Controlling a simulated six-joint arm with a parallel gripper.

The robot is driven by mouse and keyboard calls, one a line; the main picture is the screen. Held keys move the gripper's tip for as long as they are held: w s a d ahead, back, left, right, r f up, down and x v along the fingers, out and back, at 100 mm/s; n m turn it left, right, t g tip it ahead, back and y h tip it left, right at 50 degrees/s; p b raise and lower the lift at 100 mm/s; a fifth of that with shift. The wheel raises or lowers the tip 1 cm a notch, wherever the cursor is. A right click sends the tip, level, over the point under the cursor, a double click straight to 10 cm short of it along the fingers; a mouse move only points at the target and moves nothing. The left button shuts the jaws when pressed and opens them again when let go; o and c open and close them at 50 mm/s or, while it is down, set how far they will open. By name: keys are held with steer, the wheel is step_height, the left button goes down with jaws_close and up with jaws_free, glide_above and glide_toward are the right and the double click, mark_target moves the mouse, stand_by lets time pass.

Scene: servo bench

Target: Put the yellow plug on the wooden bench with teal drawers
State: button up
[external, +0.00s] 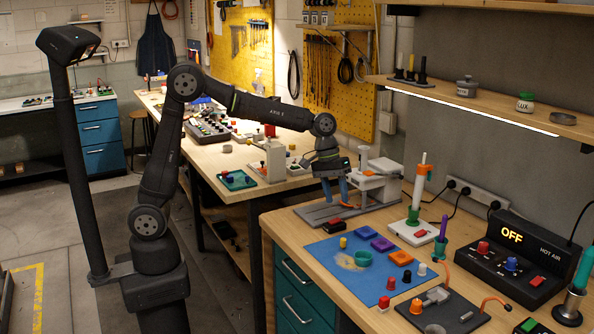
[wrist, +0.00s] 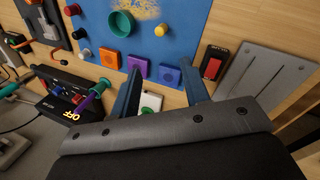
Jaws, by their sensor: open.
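The yellow plug (external: 343,242) is a small upright cylinder near the back left corner of the blue mat; it also shows near the mat's edge in the wrist view (wrist: 161,30). The mat lies on the wooden bench (external: 287,231), whose front has teal drawers (external: 300,297). My gripper (external: 336,203) is open and empty, pointing down above the back left part of this bench, higher than the plug and slightly behind it. In the wrist view its two blue fingers (wrist: 160,65) are spread apart, with the plug beyond their tips.
The blue mat (external: 335,274) also holds purple blocks, a green ring and several small knobs. A red rocker switch (external: 334,225) lies close to the plug. A grey metal plate (external: 325,212) and a white stand (external: 409,231) are nearby. Bare wood shows along the bench's left edge.

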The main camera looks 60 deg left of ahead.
steer(key=w+r+n+g, duration=0.1)
steer(key=w+r+n, duration=0.1)
steer(key=n, duration=0.5)
steer(key=n+g, duration=0.1)
steer(key=n, duration=0.3)
glide_toward(343, 239)
steer(key=shift+h, duration=0.4)
steer(key=x, duration=0.5)
steer(key=shift+w+a+f, duration=0.1)
steer(key=shift+w+a, duration=0.1)
steer(key=shift+a, duration=0.1)
steer(key=shift+x, duration=2.7)
steer(key=shift+s+a, duration=0.1)
jaws_close()
